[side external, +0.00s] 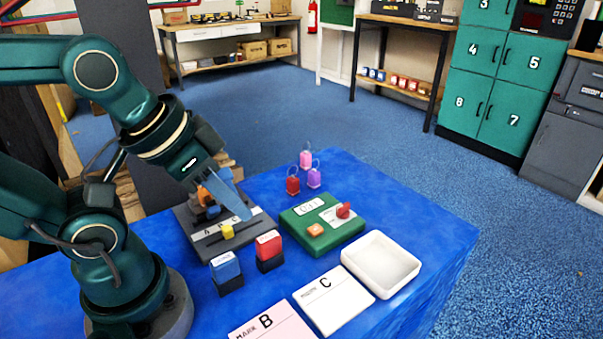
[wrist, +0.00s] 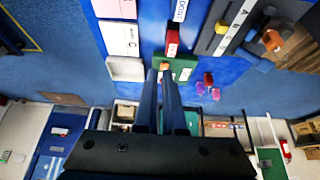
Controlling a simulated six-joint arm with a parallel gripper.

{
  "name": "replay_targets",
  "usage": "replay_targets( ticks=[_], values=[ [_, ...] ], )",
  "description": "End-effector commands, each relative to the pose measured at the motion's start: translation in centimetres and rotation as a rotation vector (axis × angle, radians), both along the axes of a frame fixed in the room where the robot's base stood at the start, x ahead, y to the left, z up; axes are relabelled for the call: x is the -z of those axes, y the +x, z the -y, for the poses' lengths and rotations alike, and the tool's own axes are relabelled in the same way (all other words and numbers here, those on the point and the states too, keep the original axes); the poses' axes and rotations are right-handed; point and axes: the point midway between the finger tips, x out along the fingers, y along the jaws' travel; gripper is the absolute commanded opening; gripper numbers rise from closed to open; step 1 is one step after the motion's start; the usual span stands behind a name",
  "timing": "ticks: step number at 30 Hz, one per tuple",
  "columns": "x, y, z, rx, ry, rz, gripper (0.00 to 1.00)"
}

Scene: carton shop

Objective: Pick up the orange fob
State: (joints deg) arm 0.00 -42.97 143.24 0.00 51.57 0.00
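In the side view, an orange piece (side external: 205,196) shows on the dark tray marked with letters (side external: 188,226), partly behind my gripper's blue finger. The wrist view shows it too (wrist: 271,40), at the upper right. I cannot tell whether it is a fob. The fobs with rings are red (side external: 293,185), purple (side external: 314,178) and pink (side external: 306,160); they stand at the table's back. My gripper (wrist: 160,72) points down over the table in front of the tray's orange piece. A narrow gap shows between its fingers, with nothing visibly held.
A green box (side external: 335,238) carries an orange button (side external: 316,230) and a red knob (side external: 343,210). Blue (side external: 226,270) and red (side external: 269,250) stamps stand in front of the dark tray. An empty white tray (side external: 412,270) and cards B (side external: 285,325) and C (side external: 345,305) lie nearer the front.

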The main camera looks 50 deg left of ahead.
Motion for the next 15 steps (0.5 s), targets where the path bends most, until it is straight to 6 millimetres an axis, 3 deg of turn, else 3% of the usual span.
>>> replay_targets(
  ticks=[1, 2, 3, 15],
  values=[
    [0.00, 0.00, 0.00, 0.000, 0.000, 0.000, 0.31],
    [0.00, 0.00, 0.00, 0.000, 0.000, 0.000, 0.42],
    [0.00, 0.00, 0.00, 0.000, 0.000, 0.000, 0.45],
    [0.00, -0.07, 0.00, 0.054, 0.029, -0.004, 0.45]
  ],
)
